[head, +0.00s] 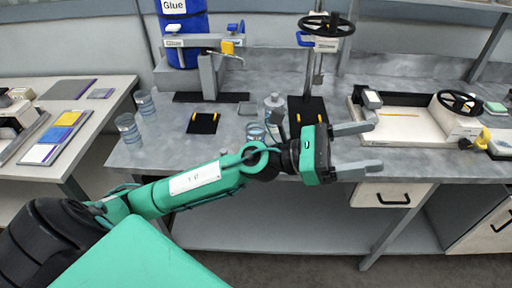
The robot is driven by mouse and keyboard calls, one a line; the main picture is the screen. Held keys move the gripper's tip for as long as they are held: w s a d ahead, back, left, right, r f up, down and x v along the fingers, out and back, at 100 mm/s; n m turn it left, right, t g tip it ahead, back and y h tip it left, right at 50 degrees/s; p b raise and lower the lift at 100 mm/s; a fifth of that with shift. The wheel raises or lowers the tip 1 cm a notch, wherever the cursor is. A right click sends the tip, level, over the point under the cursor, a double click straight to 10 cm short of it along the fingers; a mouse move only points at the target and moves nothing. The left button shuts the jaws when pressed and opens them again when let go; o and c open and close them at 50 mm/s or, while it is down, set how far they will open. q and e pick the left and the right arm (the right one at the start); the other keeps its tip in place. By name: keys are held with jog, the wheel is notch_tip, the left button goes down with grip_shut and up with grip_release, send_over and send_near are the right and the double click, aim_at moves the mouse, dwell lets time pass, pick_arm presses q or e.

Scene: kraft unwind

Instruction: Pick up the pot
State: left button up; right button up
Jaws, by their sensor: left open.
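I cannot tell for certain which thing is the pot. A blue container with a "Glue" label (184,38) stands at the back left of the grey bench, cut off by the top edge. A clear bottle-like vessel (274,103) stands mid-bench, just behind my left arm. My left gripper (376,147) is open and empty at the bench's front edge, fingers pointing right. It is well apart from the blue container and to the right of the clear vessel. My right gripper is not in view.
Clear jars (128,128) stand at the bench's left end. A stand with a black handwheel (326,26) rises behind my gripper. A white tray-like machine (405,121) lies to its right. A side table (92,128) is at left. A drawer (391,195) sits below the gripper.

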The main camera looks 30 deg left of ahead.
pick_arm(q)
notch_tip(320, 180, down, 4)
jog(key=s+m+g+y, duration=0.1)
jog(key=m+g+y, duration=0.2)
jog(key=m+g, duration=0.5)
jog(key=m+t+y, duration=0.4)
jog(key=m+y, duration=0.8)
jog(key=y, duration=0.7)
send_near(254, 125)
jog(key=s+d+r, duration=0.2)
jog(key=shift+g, duration=0.3)
jog(key=p+x, duration=0.1)
jog(key=x, duration=0.7)
jog(key=shift+a, duration=0.1)
jog(key=shift+w+f+p, duration=0.1)
jog(key=shift+f+p, duration=0.3)
jog(key=p+x, duration=0.2)
jog(key=x, duration=0.3)
jog(key=shift+r, duration=0.1)
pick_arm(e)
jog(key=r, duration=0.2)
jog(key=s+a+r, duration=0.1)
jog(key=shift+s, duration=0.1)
